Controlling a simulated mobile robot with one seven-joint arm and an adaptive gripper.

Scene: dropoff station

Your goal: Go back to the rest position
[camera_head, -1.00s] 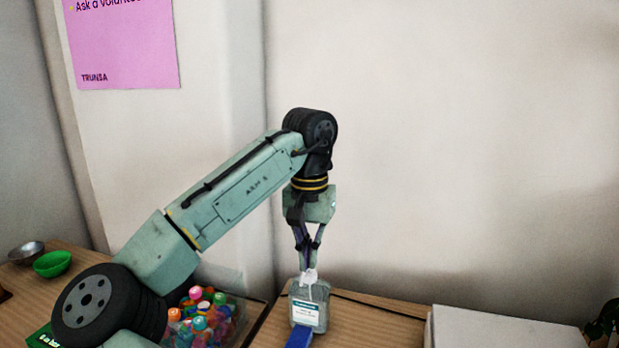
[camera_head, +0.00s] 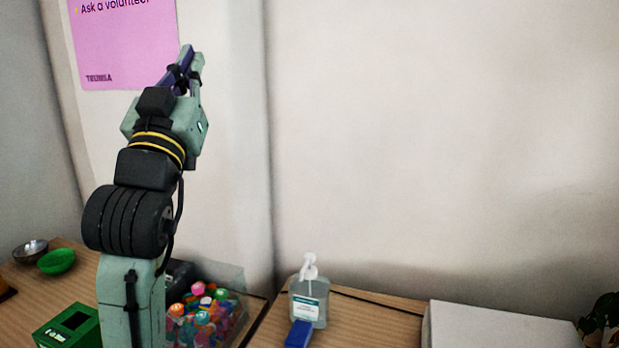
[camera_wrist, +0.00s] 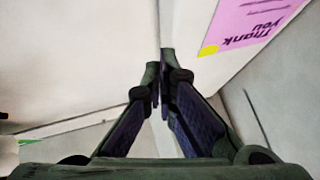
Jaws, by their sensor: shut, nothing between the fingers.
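My gripper (camera_head: 186,66) is raised high at the left of the head view, in front of the wall and beside the pink poster. Its fingers point up and are shut with nothing between them. The wrist view also shows my gripper (camera_wrist: 159,75) with the fingertips together, and the wall behind them. My arm stands folded upright, well above the table and clear of the things on it.
A sanitizer bottle (camera_head: 309,285) with a white pump stands on the table, a blue block (camera_head: 298,334) in front of it. A clear bin of colourful bottles (camera_head: 229,321), a green box (camera_head: 69,328), a green bowl (camera_head: 57,261), a metal bowl (camera_head: 30,250) and a white box (camera_head: 495,328) stand around. The pink poster (camera_head: 125,45) hangs on the wall.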

